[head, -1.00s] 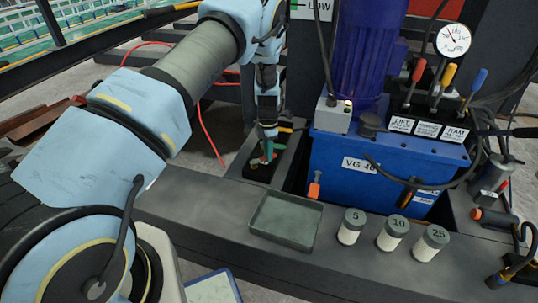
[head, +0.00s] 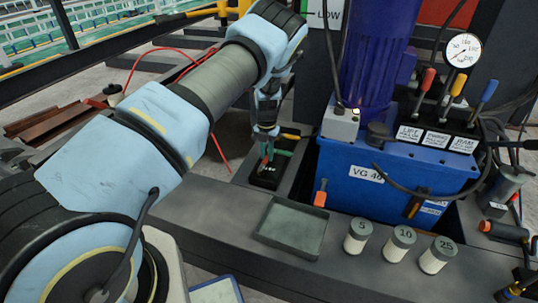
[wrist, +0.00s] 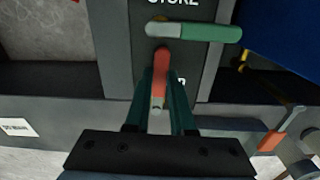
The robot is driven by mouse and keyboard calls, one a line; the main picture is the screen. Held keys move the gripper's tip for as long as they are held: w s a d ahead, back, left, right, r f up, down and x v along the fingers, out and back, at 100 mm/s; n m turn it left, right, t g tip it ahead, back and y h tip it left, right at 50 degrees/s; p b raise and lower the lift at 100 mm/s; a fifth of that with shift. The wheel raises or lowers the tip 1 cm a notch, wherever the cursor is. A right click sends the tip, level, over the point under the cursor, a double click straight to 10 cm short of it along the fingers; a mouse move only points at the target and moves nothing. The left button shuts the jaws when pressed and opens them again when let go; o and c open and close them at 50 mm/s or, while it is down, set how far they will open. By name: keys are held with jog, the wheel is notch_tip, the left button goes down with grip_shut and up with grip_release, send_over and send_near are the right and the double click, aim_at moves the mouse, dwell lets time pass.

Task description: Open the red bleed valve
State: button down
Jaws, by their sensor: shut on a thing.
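The red bleed valve shows in the wrist view as a red lever (wrist: 162,60) with a pale metal end, pointing towards me on a dark panel. In the head view only a small red piece of it (head: 265,160) shows at the black block. My gripper (wrist: 160,82) is shut on the red lever, with its teal fingers on both sides. In the head view my gripper (head: 267,152) reaches down to the block. A green lever (wrist: 205,32) lies crosswise just beyond the red one, below lettering reading STORE. The lettering beside the red lever is mostly hidden.
A blue VG 46 tank (head: 390,175) stands to the right. An orange-handled lever (head: 320,193) stands near it. An open grey tray (head: 290,250) and weights marked 5 (head: 357,238), 10 (head: 394,244) and 25 (head: 438,256) sit in front. A gauge (head: 462,50) is at upper right.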

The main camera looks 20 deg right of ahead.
aim_at(266, 158)
jog(key=shift+w+a+n, duration=0.1)
jog(key=shift+a+n, duration=0.1)
jog(key=shift+n, duration=0.2)
jog(key=c, duration=0.8)
grip_release()
jog(key=shift+o, duration=0.2)
notch_tip(266, 158, up, 11)
jog(key=p, duration=0.1)
